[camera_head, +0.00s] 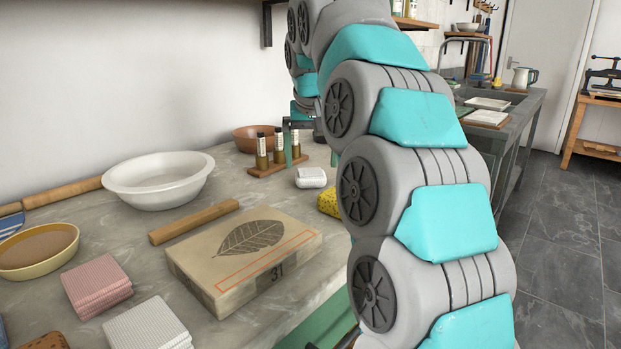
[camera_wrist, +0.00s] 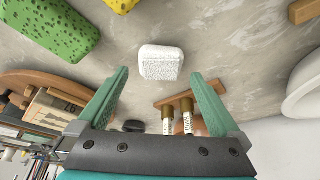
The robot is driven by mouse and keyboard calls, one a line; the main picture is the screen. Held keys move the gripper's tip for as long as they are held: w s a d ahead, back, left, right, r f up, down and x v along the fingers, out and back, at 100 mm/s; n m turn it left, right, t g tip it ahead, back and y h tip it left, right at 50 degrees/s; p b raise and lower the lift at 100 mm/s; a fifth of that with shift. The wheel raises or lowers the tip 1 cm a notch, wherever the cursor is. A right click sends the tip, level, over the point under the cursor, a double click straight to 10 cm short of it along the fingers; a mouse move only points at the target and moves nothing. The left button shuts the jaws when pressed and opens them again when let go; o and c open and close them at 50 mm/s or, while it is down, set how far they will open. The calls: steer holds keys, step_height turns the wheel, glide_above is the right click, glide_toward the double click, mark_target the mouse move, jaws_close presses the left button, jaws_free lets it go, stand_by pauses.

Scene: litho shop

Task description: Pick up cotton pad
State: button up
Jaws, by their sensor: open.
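The cotton pad appears to be the small white block with rounded edges (camera_head: 311,177) lying on the grey stone counter. In the wrist view the white pad (camera_wrist: 161,62) shows a textured face and lies just beyond the fingertips, between their lines. My gripper (camera_wrist: 161,76) is open and empty, with its two green fingers spread wider than the pad. In the head view my arm hides part of the gripper near the pad. I see no contact between fingers and pad.
A wooden holder with several capped vials (camera_head: 278,164) stands close behind the pad. A yellow sponge (camera_head: 328,203) lies in front of it, and a green sponge (camera_wrist: 48,28) shows nearby. A lithography stone (camera_head: 245,258), a white basin (camera_head: 158,181) and a brown bowl (camera_head: 256,137) stand around.

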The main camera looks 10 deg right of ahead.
mark_target(311, 173)
steer(key=shift+x, duration=2.1)
steer(key=shift+w, duration=0.1)
